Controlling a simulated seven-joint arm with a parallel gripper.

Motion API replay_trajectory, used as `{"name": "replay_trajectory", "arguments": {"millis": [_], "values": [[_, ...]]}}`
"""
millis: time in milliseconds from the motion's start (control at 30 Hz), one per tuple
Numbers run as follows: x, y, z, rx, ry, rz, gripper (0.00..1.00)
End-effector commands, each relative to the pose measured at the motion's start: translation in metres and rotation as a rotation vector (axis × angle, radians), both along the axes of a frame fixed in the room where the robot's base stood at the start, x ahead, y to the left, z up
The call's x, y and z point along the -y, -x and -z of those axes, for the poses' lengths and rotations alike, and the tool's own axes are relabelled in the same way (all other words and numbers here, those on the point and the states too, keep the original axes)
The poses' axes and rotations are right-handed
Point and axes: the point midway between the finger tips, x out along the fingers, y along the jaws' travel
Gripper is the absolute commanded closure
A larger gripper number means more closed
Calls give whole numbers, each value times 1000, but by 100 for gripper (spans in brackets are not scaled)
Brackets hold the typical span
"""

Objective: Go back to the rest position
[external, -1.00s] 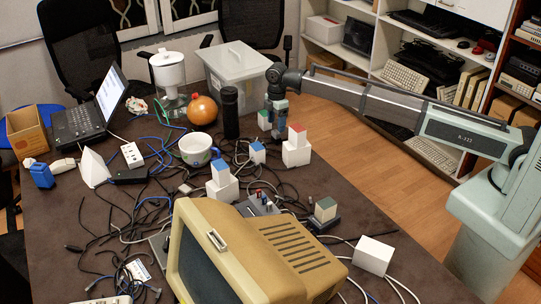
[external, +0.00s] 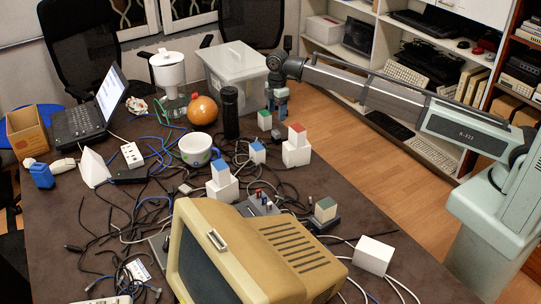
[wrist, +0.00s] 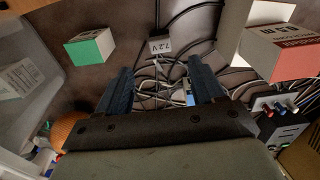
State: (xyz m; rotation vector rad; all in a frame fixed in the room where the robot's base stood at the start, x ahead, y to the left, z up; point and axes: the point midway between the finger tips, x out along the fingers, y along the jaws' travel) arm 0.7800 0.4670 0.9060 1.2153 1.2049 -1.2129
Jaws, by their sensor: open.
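My gripper (external: 279,112) hangs at the end of my arm over the far right part of the table, in front of the grey lidded bin. In the wrist view its two dark fingers (wrist: 160,68) stand wide apart with nothing held between them. A white cube with a green top (external: 264,120) is just left of and below my gripper in the external view. This green-topped cube (wrist: 90,47) also shows left of the fingers in the wrist view, apart from them.
Stacked white blocks with a red top (external: 297,146) stand nearby. A grey bin (external: 236,72), black cylinder (external: 230,112), orange round object (external: 202,109) and mug (external: 195,150) are to the left. Cables cover the table's middle. A beige monitor (external: 250,255) stands in front.

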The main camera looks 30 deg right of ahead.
Motion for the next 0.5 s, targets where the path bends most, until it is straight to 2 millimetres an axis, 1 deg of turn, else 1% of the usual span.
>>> {"name": "replay_trajectory", "arguments": {"millis": [67, 167, 267, 300, 367, 400, 467, 500], "values": [[14, 2, 10, -1, 1, 30, 32], [47, 5, 32, -3, 2, 111, 32], [94, 12, 63, -3, 3, 235, 32], [115, 16, 77, -3, 2, 292, 32], [146, 22, 97, -3, 1, 381, 32], [166, 28, 109, -3, 2, 439, 32], [197, 38, 128, -3, 1, 529, 32], [217, 45, 140, -2, 1, 590, 32]]}}
